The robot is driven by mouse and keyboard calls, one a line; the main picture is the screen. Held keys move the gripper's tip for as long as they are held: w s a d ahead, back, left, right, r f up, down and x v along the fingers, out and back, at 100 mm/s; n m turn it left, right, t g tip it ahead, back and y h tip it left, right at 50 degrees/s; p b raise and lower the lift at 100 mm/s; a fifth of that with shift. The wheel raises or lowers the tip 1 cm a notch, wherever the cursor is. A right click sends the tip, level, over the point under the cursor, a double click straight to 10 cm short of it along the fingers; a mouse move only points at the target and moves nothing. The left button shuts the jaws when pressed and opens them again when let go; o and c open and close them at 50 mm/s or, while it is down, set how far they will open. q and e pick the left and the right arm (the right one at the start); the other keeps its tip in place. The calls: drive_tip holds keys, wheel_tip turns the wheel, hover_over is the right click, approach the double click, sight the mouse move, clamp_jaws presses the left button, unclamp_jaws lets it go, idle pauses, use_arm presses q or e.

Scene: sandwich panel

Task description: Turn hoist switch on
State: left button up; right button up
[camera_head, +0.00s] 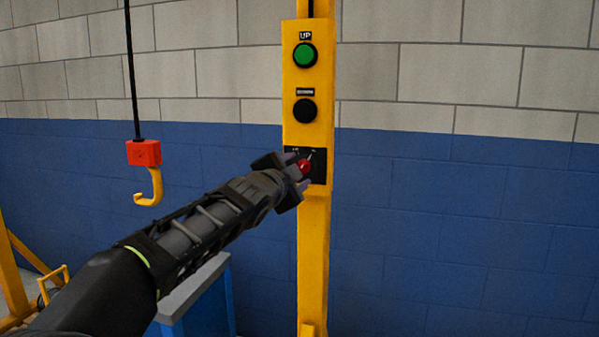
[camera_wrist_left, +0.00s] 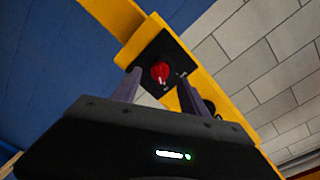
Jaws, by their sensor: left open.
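The hoist switch is a red knob (camera_head: 304,167) on a black plate (camera_head: 320,168) low on the yellow control panel (camera_head: 290,75). My left gripper (camera_head: 299,171) is at the switch, its fingers open on either side of the knob in the head view. In the left wrist view the red knob (camera_wrist_left: 160,71) shows between the two finger tips (camera_wrist_left: 157,82), on its black plate. I cannot tell whether the fingers touch it. The small labels above the knob are too blurred to read fully. My right gripper is in neither view.
A green button (camera_head: 305,55) marked UP and a black button (camera_head: 305,110) sit above the switch. A red hoist block with a yellow hook (camera_head: 148,185) hangs on a cable at left. A blue stand with a grey top (camera_head: 195,290) is below my arm. A block wall lies behind.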

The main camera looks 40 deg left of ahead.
use_arm(q)
drive_tip(key=v, duration=0.4)
drive_tip(key=shift+s, duration=0.1)
idle(0.4)
